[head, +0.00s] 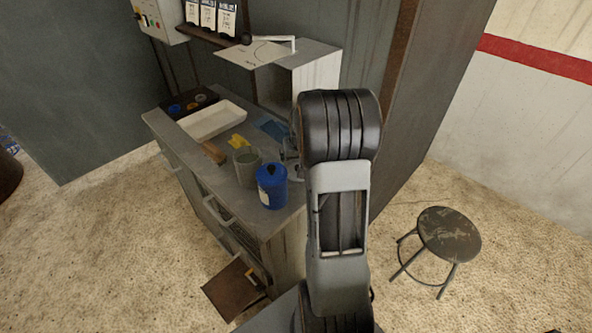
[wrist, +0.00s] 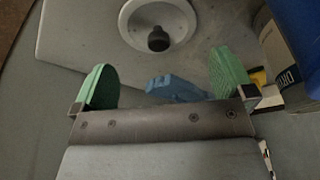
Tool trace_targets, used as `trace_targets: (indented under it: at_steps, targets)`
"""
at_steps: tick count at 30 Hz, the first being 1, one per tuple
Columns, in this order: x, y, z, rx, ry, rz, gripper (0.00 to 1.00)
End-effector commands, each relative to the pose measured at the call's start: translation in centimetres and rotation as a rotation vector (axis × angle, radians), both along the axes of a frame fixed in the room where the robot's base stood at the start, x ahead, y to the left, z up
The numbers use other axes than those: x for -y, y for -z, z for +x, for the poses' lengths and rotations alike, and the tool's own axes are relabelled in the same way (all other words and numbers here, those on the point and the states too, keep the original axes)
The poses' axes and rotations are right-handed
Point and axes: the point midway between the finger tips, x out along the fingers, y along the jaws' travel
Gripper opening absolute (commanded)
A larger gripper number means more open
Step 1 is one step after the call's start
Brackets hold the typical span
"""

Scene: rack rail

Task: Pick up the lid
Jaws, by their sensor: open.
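A pale round piece with a dark knob, which looks like the lid (wrist: 181,23), lies on a light grey surface at the top of the wrist view. I cannot make it out in the head view, where my arm hides part of the counter. My gripper (wrist: 162,70) is open, its two green fingers apart with nothing held between them. The lid lies beyond the fingertips, roughly centred between them and not touched. In the head view, a grey-green pot (head: 247,167) and a blue canister (head: 271,188) with a black knob stand near the counter's front end.
A blue piece (wrist: 176,88) shows between the fingers. The blue canister's edge (wrist: 300,28) is close on the right. The counter also holds a white tray (head: 213,121) and a yellow item (head: 238,141). A stool (head: 449,235) stands on the floor at right.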

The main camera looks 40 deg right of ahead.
Motion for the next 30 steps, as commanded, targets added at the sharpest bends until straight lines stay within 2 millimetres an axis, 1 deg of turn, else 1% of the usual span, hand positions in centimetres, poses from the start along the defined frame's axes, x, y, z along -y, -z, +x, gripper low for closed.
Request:
trace_targets:
  at_steps: [10,15,21,30]
  targets:
    - [0.4,4.2,0.9,-0.003,0.0,0.001,1.0]
    - [0.4,5.0,1.2,0.0,-0.002,0.0,1.0]
    - [0.4,5.0,1.2,0.0,-0.003,0.0,1.0]
    - [0.4,5.0,1.2,0.0,-0.003,0.0,0.72]
